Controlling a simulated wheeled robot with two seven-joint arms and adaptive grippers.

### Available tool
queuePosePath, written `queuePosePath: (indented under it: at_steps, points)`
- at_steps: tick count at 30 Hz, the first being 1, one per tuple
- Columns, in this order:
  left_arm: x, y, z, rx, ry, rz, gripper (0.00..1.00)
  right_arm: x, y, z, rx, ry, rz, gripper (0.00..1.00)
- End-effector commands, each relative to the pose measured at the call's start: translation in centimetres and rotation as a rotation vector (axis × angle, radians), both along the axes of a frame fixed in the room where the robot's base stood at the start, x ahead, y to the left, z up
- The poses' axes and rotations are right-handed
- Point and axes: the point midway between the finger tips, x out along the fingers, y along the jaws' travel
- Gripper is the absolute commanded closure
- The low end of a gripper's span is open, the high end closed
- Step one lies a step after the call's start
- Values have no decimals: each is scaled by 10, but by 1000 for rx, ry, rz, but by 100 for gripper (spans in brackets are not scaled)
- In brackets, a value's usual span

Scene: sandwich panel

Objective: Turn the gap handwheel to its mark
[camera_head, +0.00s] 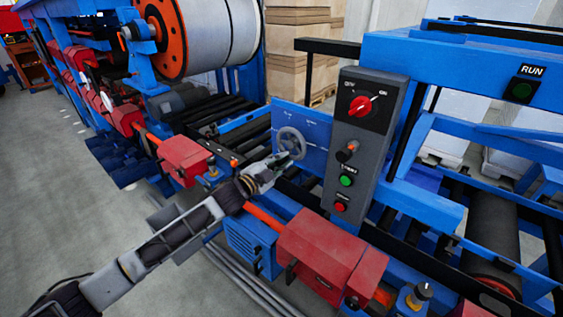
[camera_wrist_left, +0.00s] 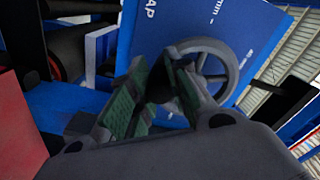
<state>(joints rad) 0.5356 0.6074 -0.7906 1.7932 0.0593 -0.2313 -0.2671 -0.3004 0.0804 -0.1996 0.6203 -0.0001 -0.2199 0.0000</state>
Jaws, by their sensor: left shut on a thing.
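The grey spoked gap handwheel (camera_head: 291,133) stands on a blue plate (camera_head: 312,130) left of the grey control panel. My left gripper (camera_head: 283,158) reaches it from the lower left, at the lower part of the wheel. In the left wrist view the handwheel (camera_wrist_left: 234,62) is behind and right of the green-padded fingers (camera_wrist_left: 155,80), which are shut on its near edge. The fingers hide part of the wheel and what they grip. The blue plate (camera_wrist_left: 180,22) carries white lettering, partly "AP" and "mm". I cannot make out the mark. My right gripper is not in view.
The grey control panel (camera_head: 366,148) with a red switch and several buttons rises right of the wheel. A large reel (camera_head: 205,35) stands at the upper left. Grey floor is open at the left.

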Motion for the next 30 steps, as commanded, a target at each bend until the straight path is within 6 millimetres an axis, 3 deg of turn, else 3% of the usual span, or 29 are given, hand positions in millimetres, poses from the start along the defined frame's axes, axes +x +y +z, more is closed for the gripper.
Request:
queuePosePath:
  at_steps: [6,7,12,30]
  points:
    - [2,3,2,-1,-3,5,100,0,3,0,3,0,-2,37]
    - [2,3,3,-1,-3,5,79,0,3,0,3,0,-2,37]
    - [2,2,2,-1,-2,4,58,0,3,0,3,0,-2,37]
    - [-7,6,1,-1,0,1,58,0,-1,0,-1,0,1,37]
